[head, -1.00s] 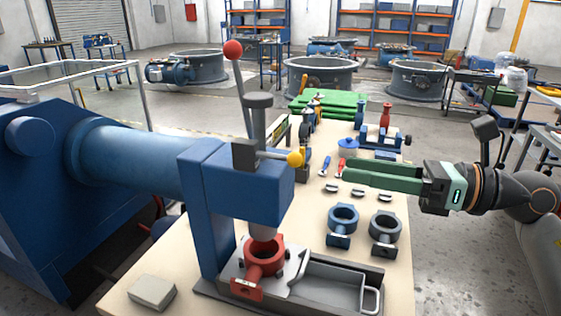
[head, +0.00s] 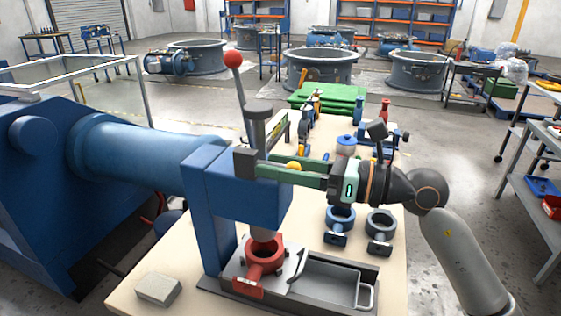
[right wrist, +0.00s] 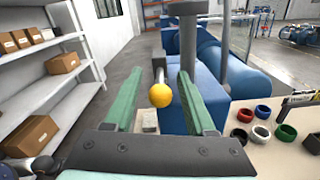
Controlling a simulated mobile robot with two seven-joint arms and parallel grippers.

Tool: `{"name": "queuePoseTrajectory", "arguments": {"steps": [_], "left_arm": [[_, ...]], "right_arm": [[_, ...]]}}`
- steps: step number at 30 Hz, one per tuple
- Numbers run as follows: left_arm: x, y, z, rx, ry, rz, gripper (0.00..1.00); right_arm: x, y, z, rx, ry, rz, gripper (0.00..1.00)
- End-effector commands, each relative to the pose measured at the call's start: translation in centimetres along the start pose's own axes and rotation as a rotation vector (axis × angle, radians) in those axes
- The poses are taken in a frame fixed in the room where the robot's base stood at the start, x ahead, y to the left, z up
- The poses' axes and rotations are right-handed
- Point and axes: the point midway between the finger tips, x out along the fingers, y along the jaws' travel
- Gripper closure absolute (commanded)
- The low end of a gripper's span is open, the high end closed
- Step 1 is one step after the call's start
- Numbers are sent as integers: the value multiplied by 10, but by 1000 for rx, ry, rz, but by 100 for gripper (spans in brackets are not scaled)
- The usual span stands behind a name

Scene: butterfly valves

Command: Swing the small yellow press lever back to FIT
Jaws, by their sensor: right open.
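The small yellow press lever's ball knob (head: 293,165) is on the right side of the blue press head (head: 262,200). In the right wrist view the yellow knob (right wrist: 160,95) sits at the end of a thin rod, between my two green fingers with a gap on each side. My right gripper (head: 266,164) is open, its fingers on either side of the knob and pointing left at the press. A red ring part (head: 264,257) sits under the press ram. My left gripper is not in view.
A tall lever with a red ball (head: 233,60) rises beside the press column. Blue (head: 340,220) and grey (head: 380,226) ring parts stand on the bench below my right gripper. A grey tray (head: 330,283) lies at the press base.

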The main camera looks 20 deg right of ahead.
Motion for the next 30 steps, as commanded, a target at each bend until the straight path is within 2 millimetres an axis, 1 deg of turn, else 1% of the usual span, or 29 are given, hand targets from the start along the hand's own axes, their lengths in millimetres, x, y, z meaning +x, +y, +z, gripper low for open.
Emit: {"name": "queuePoseTrajectory", "arguments": {"steps": [7,21,22,30], "left_arm": [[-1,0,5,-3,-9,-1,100],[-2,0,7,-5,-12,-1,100],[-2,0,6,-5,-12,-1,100],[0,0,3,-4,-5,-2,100]], "right_arm": [[0,0,0,1,0,0,46],[0,0,0,1,0,0,98],[0,0,0,1,0,0,100],[0,0,0,1,0,0,100]]}}
